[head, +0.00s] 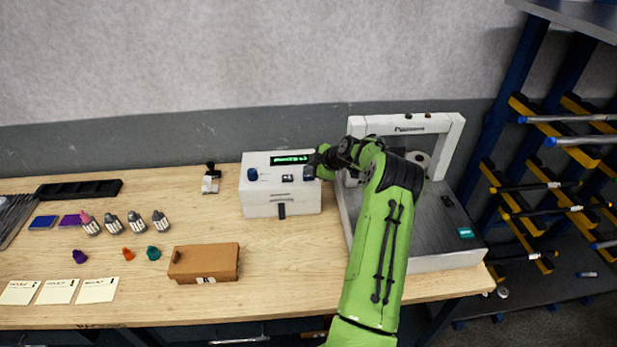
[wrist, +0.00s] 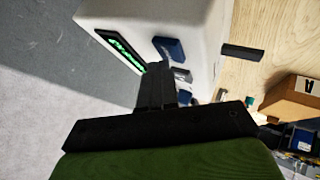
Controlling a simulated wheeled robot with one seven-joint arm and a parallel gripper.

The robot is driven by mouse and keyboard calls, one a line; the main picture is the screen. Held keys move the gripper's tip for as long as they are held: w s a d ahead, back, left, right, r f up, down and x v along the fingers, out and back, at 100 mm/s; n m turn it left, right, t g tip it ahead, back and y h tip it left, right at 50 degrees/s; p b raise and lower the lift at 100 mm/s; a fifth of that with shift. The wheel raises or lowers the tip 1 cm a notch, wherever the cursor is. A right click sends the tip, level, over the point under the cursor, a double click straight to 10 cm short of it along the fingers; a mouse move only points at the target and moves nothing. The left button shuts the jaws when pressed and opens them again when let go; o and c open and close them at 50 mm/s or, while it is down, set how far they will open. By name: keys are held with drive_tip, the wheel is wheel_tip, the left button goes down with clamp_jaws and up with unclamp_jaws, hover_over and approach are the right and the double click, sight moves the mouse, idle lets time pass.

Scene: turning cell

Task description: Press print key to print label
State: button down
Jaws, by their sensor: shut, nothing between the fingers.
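A white box-shaped label printer (head: 281,207) stands on the bench with a lit green display (head: 290,160). No label tells me which is the print key. My gripper (head: 318,160) is at the panel's right end, beside the display and the right key. In the wrist view, its shut, empty fingers (wrist: 154,85) cover part of the panel near the display (wrist: 121,51). I cannot tell whether they touch it.
A white-framed machine (head: 437,262) stands close on the right, behind and beside my arm. A brown box (head: 204,263) lies in front-left of the printer. A stamp (head: 210,180), bottles and paper cards lie further left. Bare bench lies in front of the printer.

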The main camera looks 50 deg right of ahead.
sight(310, 177)
drive_tip(key=shift+f+b, duration=0.45)
drive_tip(key=shift+b, duration=0.15)
idle(0.5)
drive_tip(key=shift+r, duration=0.85)
drive_tip(key=shift+r+p, duration=1.2)
drive_tip(key=shift+r, duration=1.4)
drive_tip(key=shift+f, duration=0.1)
